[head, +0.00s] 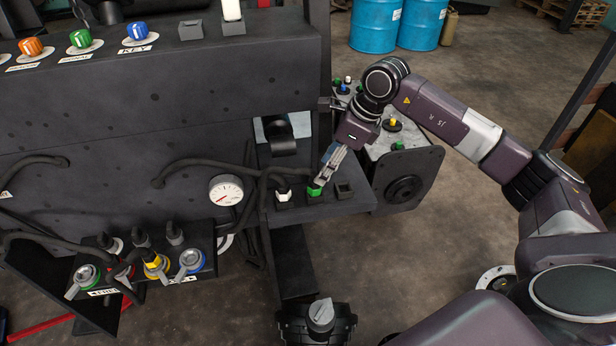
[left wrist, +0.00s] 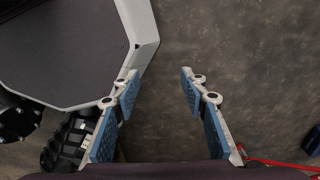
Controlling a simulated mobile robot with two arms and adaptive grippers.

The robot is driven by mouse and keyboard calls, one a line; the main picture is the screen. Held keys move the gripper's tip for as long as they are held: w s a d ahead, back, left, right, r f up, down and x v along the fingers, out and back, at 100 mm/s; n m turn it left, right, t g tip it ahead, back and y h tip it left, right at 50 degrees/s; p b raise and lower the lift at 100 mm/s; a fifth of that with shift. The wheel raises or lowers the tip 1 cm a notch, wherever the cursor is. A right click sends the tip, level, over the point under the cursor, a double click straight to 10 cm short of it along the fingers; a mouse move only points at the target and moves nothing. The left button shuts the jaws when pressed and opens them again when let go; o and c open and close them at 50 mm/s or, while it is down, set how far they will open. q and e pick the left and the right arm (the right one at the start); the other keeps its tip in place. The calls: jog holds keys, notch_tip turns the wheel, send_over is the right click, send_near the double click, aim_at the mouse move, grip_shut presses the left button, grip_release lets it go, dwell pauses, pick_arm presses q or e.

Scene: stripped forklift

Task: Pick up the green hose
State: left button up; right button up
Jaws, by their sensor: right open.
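A green connector (head: 315,191), which looks like the end of the green hose, sits in a socket on the dark ledge of the forklift in the head view. My right gripper (head: 322,180) is open, pointing down, with its fingertips right at the top of the green connector. The fingers hide the upper part of it, and I cannot tell whether they touch it. My left gripper (left wrist: 160,82) is open and empty in the left wrist view, above the bare floor beside my base.
A white connector (head: 283,196) with a black hose stands left of the green one, and an empty square socket (head: 344,190) is to its right. A gauge (head: 226,190) and several coloured valves (head: 157,264) are further left. Blue drums (head: 376,25) stand behind.

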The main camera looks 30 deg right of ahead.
jog(key=shift+a+f+p, duration=0.3)
jog(key=shift+f, duration=0.35)
jog(key=p+x, duration=0.2)
jog(key=x, duration=0.1)
jog(key=shift+s+a, duration=0.2)
jog(key=shift+a, duration=0.05)
jog(key=shift+w+p+x, duration=0.25)
jog(key=shift+p+x, duration=0.05)
jog(key=shift+x, duration=0.8)
jog(key=shift+f, duration=0.15)
jog(key=shift+s+d, duration=0.1)
grip_shut()
pick_arm(q)
jog(key=r, duration=0.1)
jog(key=s+r, duration=0.1)
jog(key=r, duration=0.1)
jog(key=shift+r, duration=0.15)
